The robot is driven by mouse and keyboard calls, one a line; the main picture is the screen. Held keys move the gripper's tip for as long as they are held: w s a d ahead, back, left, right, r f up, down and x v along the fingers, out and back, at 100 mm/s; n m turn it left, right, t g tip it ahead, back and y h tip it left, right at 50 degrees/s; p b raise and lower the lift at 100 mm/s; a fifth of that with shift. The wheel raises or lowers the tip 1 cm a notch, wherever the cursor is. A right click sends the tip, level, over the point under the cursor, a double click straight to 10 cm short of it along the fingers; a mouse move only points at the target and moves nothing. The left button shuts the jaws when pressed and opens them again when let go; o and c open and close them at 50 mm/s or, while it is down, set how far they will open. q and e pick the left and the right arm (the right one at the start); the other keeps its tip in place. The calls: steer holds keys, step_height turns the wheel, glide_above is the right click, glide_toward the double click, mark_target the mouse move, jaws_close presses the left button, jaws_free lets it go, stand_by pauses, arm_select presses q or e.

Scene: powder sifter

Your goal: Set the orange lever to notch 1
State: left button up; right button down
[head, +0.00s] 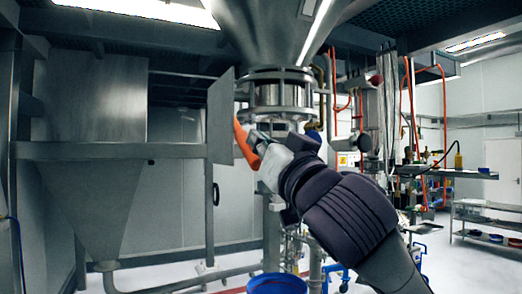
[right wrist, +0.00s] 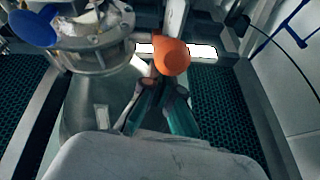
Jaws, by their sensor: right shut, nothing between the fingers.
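The orange lever (head: 246,143) slants beside the steel pipe section under the large hopper in the head view. In the right wrist view its rounded orange end (right wrist: 172,57) is just beyond my fingertips. My right gripper (head: 258,136) is at the lever, partly hidden behind my own wrist. In the right wrist view my right gripper (right wrist: 164,88) is shut with nothing held. Its fingertips are close to the lever's end; I cannot tell whether they touch it. The notches cannot be made out. My left gripper is not in view.
A flat metal plate (head: 221,116) stands just left of the lever. The steel hopper (head: 270,30) hangs above, and a flanged pipe (head: 278,92) is behind my gripper. A blue bucket (head: 277,284) is below. Shelves (head: 487,217) stand far right, with open floor before them.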

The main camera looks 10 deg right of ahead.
steer(key=f+b, duration=0.1)
steer(key=w+f+t+b, duration=0.1)
steer(key=b, duration=0.1)
steer(key=shift+w+a+f, duration=0.1)
steer(key=shift+a+f, duration=0.05)
steer(key=shift+a, duration=0.05)
steer(key=shift+w+t+y, duration=0.2)
steer(key=shift+t+y, duration=0.1)
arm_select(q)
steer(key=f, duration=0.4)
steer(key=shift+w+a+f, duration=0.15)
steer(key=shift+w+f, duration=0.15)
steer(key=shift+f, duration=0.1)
arm_select(e)
steer(key=shift+s, duration=0.1)
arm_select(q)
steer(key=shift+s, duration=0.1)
arm_select(e)
steer(key=shift+s+r, duration=0.15)
steer(key=shift+r, duration=0.05)
steer(key=shift+d+f, duration=0.1)
